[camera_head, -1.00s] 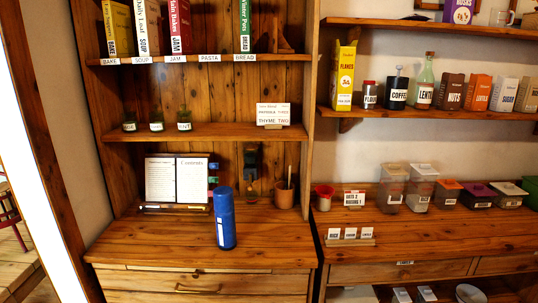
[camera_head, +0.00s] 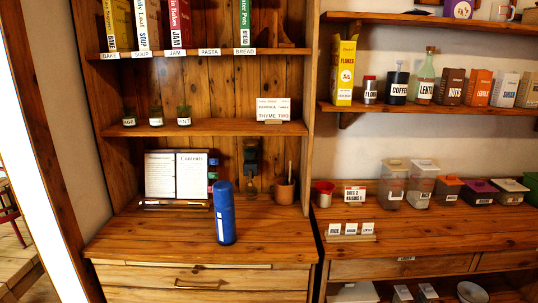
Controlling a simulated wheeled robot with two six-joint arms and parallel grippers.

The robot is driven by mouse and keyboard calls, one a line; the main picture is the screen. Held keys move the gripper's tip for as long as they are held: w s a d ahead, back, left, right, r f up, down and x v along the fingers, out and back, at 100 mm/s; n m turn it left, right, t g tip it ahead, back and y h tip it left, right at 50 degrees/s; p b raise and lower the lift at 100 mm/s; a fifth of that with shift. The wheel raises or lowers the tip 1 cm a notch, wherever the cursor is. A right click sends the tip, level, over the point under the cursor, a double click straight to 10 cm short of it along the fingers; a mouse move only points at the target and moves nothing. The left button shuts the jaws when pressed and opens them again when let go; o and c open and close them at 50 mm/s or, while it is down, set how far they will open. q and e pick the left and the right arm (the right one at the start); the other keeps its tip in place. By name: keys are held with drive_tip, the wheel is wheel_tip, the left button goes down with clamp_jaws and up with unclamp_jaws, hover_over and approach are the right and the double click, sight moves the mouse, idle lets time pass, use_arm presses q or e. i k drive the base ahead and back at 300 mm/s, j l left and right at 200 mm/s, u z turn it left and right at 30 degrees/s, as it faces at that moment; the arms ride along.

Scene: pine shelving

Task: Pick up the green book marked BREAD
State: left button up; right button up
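The green book marked BREAD (camera_head: 245,22) stands upright on the top shelf of the left pine unit, its spine facing me. Its top is cut off by the upper edge of the view. It stands above the shelf-edge label BREAD, apart from the other books to its left. Neither of my grippers is in view.
Yellow, white and red books (camera_head: 144,25) stand left on the same shelf; a wooden bookend (camera_head: 288,32) is on its right. Below are small jars, an open book (camera_head: 177,176) and a blue cylinder (camera_head: 224,212) on the counter. Right shelves (camera_head: 420,108) hold boxes and jars.

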sight(245, 6)
drive_tip(key=i+l+u, duration=0.35)
drive_tip(key=l, duration=0.35)
drive_tip(key=i+l+u, duration=0.15)
drive_tip(key=i+j, duration=0.15)
